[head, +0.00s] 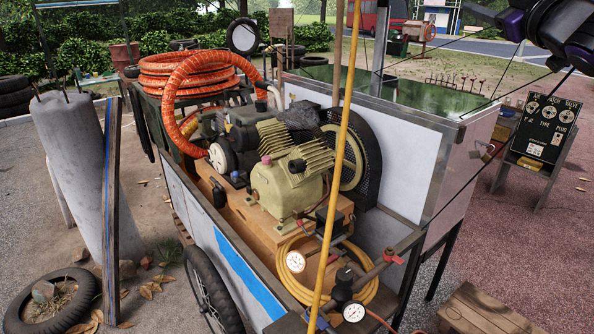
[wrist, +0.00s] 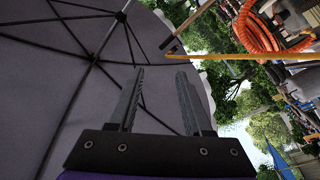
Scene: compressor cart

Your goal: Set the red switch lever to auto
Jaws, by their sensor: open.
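The compressor (head: 290,185), with a cream pump body, sits on the cart in the head view. A small dark box (head: 328,220) stands at its front end, partly behind a yellow pole. A small red lever-like part (head: 393,257) shows on a pipe at the cart's front right; I cannot tell whether it is the switch lever, and no auto marking is readable. My gripper (wrist: 158,75) is open and empty in the wrist view, its fingers against a grey canopy. In the head view my arm is at the upper right, well away from the compressor.
The yellow pole (head: 340,150) rises in front of the compressor. A coiled orange hose (head: 185,75) lies at the cart's back left. Pressure gauges (head: 295,262) and a yellow hose (head: 365,280) are at the front. A dark sign board (head: 545,127) stands at the right.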

